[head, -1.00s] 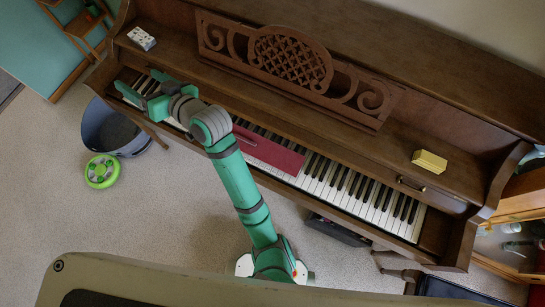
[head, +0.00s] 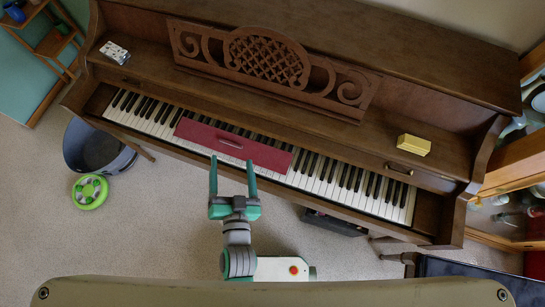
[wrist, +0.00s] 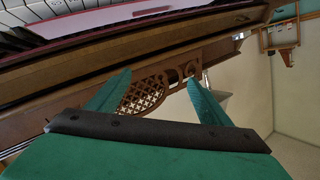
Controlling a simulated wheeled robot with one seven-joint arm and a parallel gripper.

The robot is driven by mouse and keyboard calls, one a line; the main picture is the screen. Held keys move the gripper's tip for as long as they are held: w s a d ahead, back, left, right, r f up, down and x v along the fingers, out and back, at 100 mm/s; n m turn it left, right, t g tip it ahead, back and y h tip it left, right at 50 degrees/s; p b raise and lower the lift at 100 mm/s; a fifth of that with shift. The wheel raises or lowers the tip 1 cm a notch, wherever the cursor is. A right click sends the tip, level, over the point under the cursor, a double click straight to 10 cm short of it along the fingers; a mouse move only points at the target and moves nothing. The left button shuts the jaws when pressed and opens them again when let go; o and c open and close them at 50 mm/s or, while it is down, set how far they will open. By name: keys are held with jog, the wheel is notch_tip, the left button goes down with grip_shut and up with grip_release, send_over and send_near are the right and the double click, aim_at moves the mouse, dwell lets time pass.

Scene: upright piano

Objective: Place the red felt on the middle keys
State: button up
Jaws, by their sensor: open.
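The red felt (head: 233,146) is a long flat strip lying over the middle keys of the piano keyboard (head: 345,186) in the head view. It lies along the keys, with white and black keys bare at both ends and black keys showing along its back edge. A small light mark shows on it. My gripper (head: 232,172) is open and empty, its two green fingers pointing at the keyboard just in front of the felt. In the wrist view the felt's red edge (wrist: 110,22) crosses the top left, apart from the fingers.
The piano's carved music stand (head: 268,62) rises behind the keys. A yellow box (head: 413,145) and a patterned small box (head: 115,52) sit on the piano top ledge. A dark bin (head: 93,147) and a green round object (head: 90,191) stand on the floor at left.

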jog(key=s+d+r+n+h, duration=0.1)
jog(key=s+d+n+h, duration=0.1)
jog(key=s+d, duration=0.9)
jog(key=s+n, duration=0.1)
jog(key=s, duration=0.2)
jog(key=shift+s+d+n, duration=0.2)
jog(key=shift+s+n, duration=0.05)
jog(key=shift+n, duration=0.15)
